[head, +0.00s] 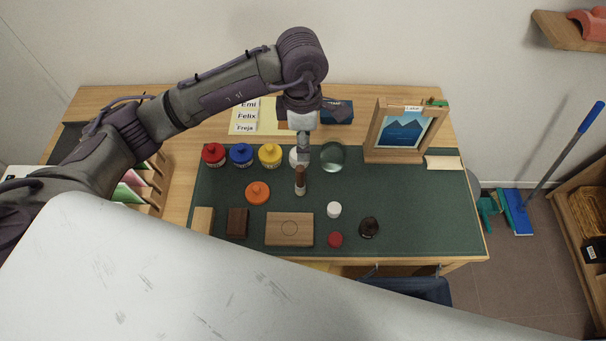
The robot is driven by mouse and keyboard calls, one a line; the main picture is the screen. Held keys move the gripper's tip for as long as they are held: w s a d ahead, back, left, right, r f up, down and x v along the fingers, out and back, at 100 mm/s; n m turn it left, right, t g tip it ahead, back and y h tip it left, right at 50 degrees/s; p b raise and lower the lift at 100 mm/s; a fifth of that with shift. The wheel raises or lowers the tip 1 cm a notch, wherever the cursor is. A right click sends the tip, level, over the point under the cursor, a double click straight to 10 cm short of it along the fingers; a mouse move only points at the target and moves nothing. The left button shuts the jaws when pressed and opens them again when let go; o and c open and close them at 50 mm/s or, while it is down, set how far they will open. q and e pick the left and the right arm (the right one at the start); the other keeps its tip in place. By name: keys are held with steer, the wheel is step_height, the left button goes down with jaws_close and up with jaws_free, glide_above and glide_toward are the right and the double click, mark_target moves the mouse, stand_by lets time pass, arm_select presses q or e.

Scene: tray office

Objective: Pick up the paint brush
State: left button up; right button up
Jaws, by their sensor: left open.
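A slim brown-handled thing, which looks like the paint brush (300,179), is on the dark green mat (385,190) near the middle of the desk. It has a pale end toward the front; its far end is hidden at the gripper. My left gripper (304,157) comes down from above, open, with its fingertips at or just over the far end of the brown handle. I cannot tell whether they touch it. My right gripper is not in view.
Red (213,155), blue (241,155) and yellow (270,155) paint pots stand left of the gripper, with an orange pot (257,193) in front. A clear round glass (333,157) is close on the right. A wooden block (289,229) and a framed picture (403,131) stand nearby.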

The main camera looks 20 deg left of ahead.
mark_target(300, 175)
arm_select(q)
steer(key=shift+a+f, duration=0.3)
steer(key=shift+f, duration=0.05)
step_height(300, 175, down, 8)
steer(key=shift+s+d+r+p, duration=0.1)
steer(key=shift+r+p, duration=0.1)
steer(key=shift+p, duration=0.65)
steer(key=f, duration=0.1)
steer(key=f+p, duration=0.1)
steer(key=f, duration=0.1)
steer(key=f+p, duration=0.1)
steer(key=shift+s+f, duration=0.25)
steer(key=shift+f, duration=0.4)
jaws_close()
